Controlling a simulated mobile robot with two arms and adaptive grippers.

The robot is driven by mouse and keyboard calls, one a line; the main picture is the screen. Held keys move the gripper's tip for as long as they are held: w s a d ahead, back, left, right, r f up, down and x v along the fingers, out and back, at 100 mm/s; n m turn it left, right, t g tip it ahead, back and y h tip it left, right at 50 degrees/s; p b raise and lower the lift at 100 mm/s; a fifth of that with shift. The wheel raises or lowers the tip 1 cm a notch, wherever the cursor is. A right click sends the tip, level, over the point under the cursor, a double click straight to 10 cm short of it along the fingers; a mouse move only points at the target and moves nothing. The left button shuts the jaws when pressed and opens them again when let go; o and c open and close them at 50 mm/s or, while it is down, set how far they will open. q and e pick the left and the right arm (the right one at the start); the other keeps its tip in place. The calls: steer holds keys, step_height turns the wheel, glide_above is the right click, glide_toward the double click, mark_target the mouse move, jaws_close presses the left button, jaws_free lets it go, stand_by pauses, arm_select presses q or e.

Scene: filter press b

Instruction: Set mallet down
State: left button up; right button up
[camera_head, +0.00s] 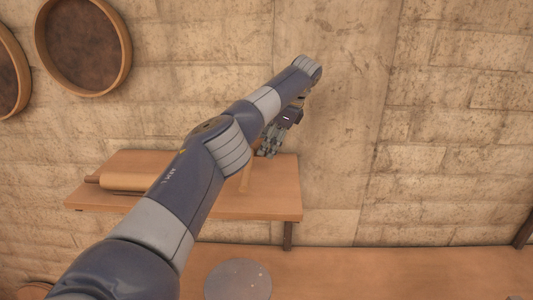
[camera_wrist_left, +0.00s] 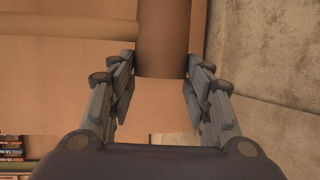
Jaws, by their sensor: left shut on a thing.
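My left gripper (camera_head: 272,138) is over the right part of a wooden wall shelf (camera_head: 265,203). My forearm hides part of the mallet. In the left wrist view, a brown rounded wooden part of the mallet (camera_wrist_left: 163,40) lies between the fingers of the left gripper (camera_wrist_left: 160,85). I cannot tell whether the mallet touches the shelf.
A wooden roller (camera_head: 125,182) lies on the left part of the shelf. A stone wall (camera_head: 340,150) stands directly behind. Round wooden frames (camera_head: 83,45) hang at upper left. Below is a wooden table (camera_head: 370,275) with a grey disc (camera_head: 237,279). The shelf's right end looks clear.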

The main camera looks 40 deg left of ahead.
arm_select(q)
step_height(320, 180, down, 3)
steer(key=shift+s+d+p, duration=0.1)
steer(key=shift+p, duration=0.55)
steer(key=shift+f, duration=0.2)
steer(key=o, duration=1.3)
steer(key=shift+o, duration=0.6)
steer(key=shift+d, duration=0.1)
steer(key=shift+d+r+b, duration=0.1)
steer(key=shift+r+b, duration=0.15)
steer(key=shift+b, duration=0.1)
steer(key=b+v, duration=0.2)
steer(key=v, duration=0.2)
steer(key=shift+d+r, duration=0.15)
steer(key=shift+r, duration=0.05)
steer(key=p+v, duration=0.1)
steer(key=v, duration=0.6)
arm_select(e)
steer(key=shift+w+a+r, duration=0.1)
steer(key=shift+w+a, duration=0.25)
steer(key=shift+w, duration=0.2)
steer(key=shift+w+a, duration=0.35)
steer(key=shift+w, duration=0.2)
steer(key=shift+d, duration=0.15)
